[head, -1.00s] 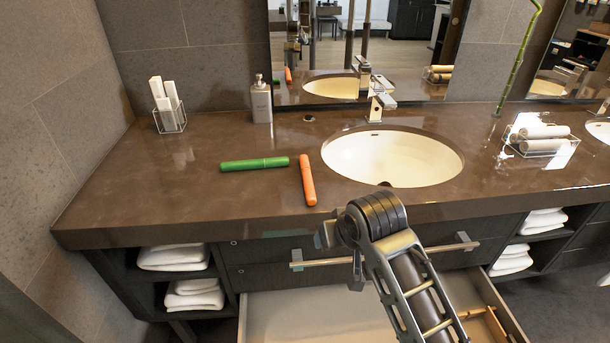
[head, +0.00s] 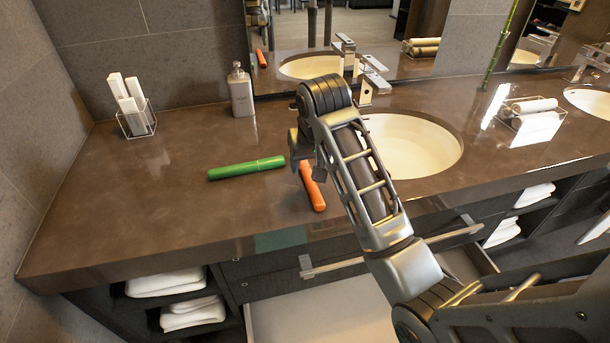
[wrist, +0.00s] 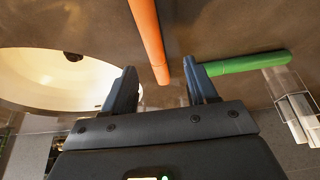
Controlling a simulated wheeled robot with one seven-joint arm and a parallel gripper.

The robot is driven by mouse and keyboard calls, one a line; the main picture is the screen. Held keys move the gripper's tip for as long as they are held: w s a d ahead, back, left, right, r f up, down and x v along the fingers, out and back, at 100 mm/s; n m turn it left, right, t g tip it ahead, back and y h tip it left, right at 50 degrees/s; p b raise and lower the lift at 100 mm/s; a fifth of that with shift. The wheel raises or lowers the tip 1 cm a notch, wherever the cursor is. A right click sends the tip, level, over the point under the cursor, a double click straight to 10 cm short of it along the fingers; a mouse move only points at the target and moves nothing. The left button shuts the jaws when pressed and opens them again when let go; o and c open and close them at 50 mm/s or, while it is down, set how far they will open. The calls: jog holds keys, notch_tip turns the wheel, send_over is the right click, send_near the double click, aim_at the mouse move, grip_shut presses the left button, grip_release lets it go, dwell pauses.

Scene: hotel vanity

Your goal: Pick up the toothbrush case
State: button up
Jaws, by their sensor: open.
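Two slim cylindrical cases lie on the brown counter; I cannot tell which one the task's name means. The green case (head: 246,168) lies crosswise at the left. The orange case (head: 313,188) lies front to back beside it, partly hidden by my arm. My gripper (head: 299,160) is over the counter by the orange case's far end. In the wrist view my gripper (wrist: 160,82) is open and empty. The orange case (wrist: 148,40) shows between its fingertips, and the green case (wrist: 245,62) shows beyond the right finger. The height above the counter is unclear.
The sink basin (head: 422,150) is right of the orange case, partly behind my arm. A soap dispenser (head: 241,90) and a clear holder with white items (head: 135,120) stand at the back left. The drawer (head: 330,318) below is open. The counter's left front is clear.

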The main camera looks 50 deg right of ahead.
aim_at(309, 175)
jog(key=x, duration=0.2)
jog(key=p+x, duration=0.1)
jog(key=x, duration=0.2)
jog(key=shift+s+d+f, duration=0.1)
jog(key=shift+d+f, duration=0.2)
jog(key=shift+f, duration=0.05)
grip_shut()
